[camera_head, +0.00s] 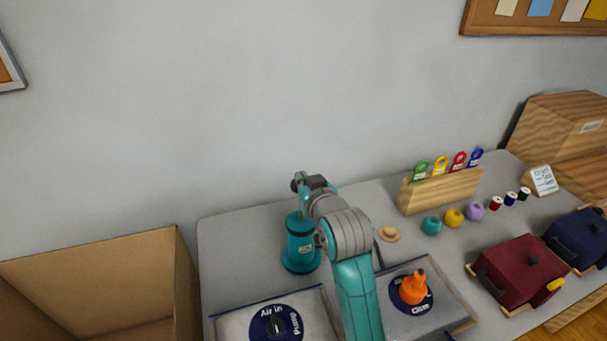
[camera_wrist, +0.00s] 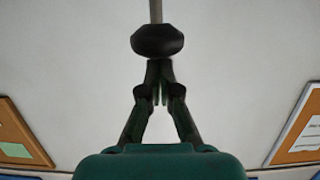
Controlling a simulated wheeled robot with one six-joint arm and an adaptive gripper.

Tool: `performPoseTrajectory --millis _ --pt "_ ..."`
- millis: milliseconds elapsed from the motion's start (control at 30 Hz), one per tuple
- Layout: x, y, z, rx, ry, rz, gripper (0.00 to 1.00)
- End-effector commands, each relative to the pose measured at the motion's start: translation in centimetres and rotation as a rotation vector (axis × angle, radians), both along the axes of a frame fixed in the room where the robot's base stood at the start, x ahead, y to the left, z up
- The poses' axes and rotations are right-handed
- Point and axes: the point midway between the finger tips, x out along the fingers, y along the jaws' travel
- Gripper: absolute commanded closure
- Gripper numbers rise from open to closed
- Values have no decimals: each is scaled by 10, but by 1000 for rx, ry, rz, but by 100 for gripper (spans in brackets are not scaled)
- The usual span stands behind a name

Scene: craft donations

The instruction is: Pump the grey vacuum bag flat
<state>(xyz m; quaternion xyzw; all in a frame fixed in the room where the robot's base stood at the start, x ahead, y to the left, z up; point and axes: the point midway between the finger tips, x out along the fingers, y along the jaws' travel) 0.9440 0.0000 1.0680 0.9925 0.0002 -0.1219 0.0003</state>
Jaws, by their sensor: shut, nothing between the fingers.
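A teal pump (camera_head: 299,248) stands upright at the table's left, partly behind my arm. In the wrist view its dark knob (camera_wrist: 157,41) on a thin rod (camera_wrist: 156,11) appears just beyond my fingertips. My gripper (camera_wrist: 160,75) is shut and empty; I cannot tell whether it touches the knob. My gripper is near the pump's top. A pale grey flat bag (camera_head: 437,292) lies right of my arm, with an orange nozzle (camera_head: 414,288) on its dark blue round dial. Another pale panel (camera_head: 235,325) at front left carries a dark blue dial (camera_head: 277,325) reading "Air in" and "Pump".
An open cardboard box (camera_head: 90,265) stands left of the table. Behind, a wooden rack (camera_head: 440,191) holds coloured tags, with yarn balls (camera_head: 453,218) and thread spools before it. A red bag (camera_head: 520,268) and a dark blue one (camera_head: 578,238) lie right.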

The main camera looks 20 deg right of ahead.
Motion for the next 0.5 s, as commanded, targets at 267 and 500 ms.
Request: performPoseTrajectory --millis 267,500 --pt "0 0 -1 0 0 0 100" --pt "0 0 -35 1 9 0 100"
